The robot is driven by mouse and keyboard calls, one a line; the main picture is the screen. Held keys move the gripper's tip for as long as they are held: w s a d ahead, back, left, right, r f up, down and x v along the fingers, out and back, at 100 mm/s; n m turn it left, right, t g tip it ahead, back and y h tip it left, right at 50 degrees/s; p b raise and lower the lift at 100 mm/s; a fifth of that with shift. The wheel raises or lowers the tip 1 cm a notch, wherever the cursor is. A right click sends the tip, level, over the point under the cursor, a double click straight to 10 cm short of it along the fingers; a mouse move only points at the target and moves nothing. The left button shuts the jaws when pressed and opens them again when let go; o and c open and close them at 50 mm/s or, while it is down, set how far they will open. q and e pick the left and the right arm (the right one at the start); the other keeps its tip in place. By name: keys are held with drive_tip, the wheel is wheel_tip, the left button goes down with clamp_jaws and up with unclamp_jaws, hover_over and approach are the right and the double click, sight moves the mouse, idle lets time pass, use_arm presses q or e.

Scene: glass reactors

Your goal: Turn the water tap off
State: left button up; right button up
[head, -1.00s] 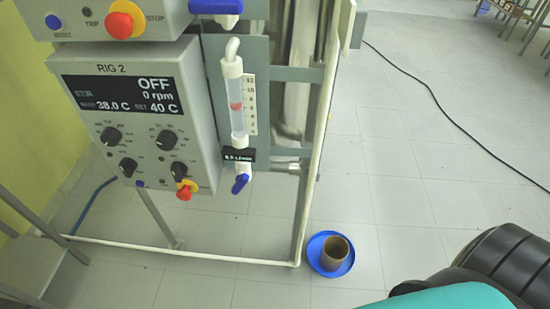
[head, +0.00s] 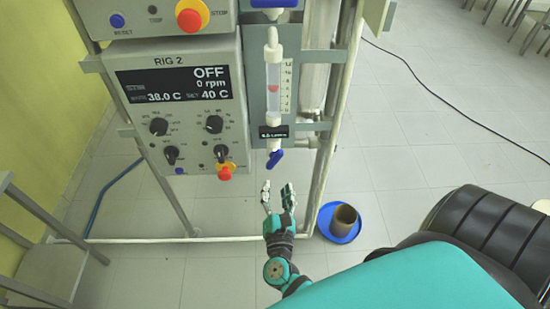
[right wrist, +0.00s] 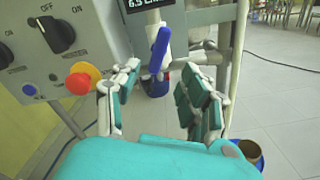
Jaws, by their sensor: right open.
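The water tap has a blue handle (head: 275,157) below the flow meter (head: 272,90) of RIG 2. The handle is tilted in the head view. It also shows in the right wrist view (right wrist: 160,48), steep and just beyond the fingers. My right gripper (head: 277,196) is open and empty, a little below the tap in the head view. In the right wrist view its two fingers (right wrist: 155,90) stand apart, on either side of the line to the handle, and I see no contact. My left gripper is not in view.
The RIG 2 control box (head: 185,105) with knobs and a red stop button (head: 226,171) is left of the tap. A pale frame post (head: 332,125) stands right of it. A blue dish with a brown pot (head: 344,219) sits on the floor.

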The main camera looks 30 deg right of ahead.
sight(275, 163)
drive_tip(key=x, duration=1.1)
drive_tip(key=shift+w+a, duration=0.1)
drive_tip(key=shift+w, duration=0.1)
drive_tip(key=shift+f, duration=0.1)
clamp_jaws()
